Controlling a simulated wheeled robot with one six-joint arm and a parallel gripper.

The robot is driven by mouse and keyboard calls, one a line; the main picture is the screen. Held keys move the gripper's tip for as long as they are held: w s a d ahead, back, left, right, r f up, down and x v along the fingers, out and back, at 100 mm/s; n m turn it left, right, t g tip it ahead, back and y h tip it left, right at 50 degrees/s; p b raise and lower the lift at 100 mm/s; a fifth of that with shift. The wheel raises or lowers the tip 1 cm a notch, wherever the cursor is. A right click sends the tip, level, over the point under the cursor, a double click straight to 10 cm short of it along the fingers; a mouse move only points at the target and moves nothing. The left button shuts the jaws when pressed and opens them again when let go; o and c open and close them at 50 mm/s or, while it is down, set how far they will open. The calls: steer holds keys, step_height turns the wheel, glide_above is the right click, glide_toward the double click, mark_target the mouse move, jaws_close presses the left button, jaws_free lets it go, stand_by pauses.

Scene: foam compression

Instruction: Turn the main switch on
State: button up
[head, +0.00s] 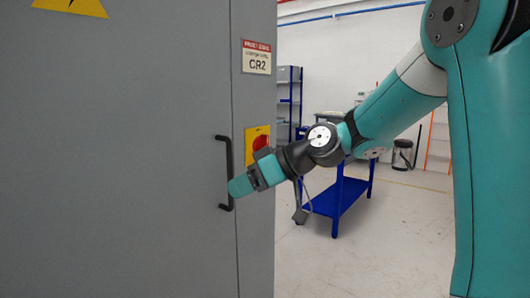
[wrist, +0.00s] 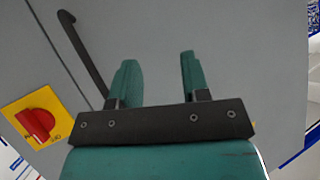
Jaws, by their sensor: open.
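The main switch is a red rotary knob (head: 261,143) on a yellow plate (head: 250,133), set on the grey cabinet's right strip. In the wrist view the red knob (wrist: 36,124) and its yellow plate (wrist: 62,108) are at the lower left, beside my gripper. My gripper (head: 236,188) is in front of the cabinet, just below the switch and close to the black door handle (head: 224,155). In the wrist view my gripper (wrist: 158,75) has its two teal fingers apart with nothing between them. Its contact with the handle cannot be told. My gripper's wrist partly hides the switch plate in the head view.
The grey cabinet door (head: 120,160) fills the left, with a yellow warning sign (head: 72,5) at the top. A label reading CR2 (head: 257,57) is above the switch. A blue cart (head: 338,197) stands behind my arm; open floor lies right of the cabinet.

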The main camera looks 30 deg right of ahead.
steer(key=w+d+r+m+t+h+b, duration=0.1)
steer(key=w+d+t, duration=0.2)
steer(key=d, duration=0.4)
steer(key=w+d+t, duration=0.2)
steer(key=d, duration=0.6)
steer(key=m+t+h, duration=0.1)
steer(key=t+h, duration=0.1)
steer(key=t, duration=0.2)
glide_toward(268, 144)
steer(key=p+x, duration=0.5)
steer(key=x, duration=0.4)
steer(key=shift+w+a+r, duration=0.1)
steer(key=shift+w+a, duration=0.05)
jaws_close()
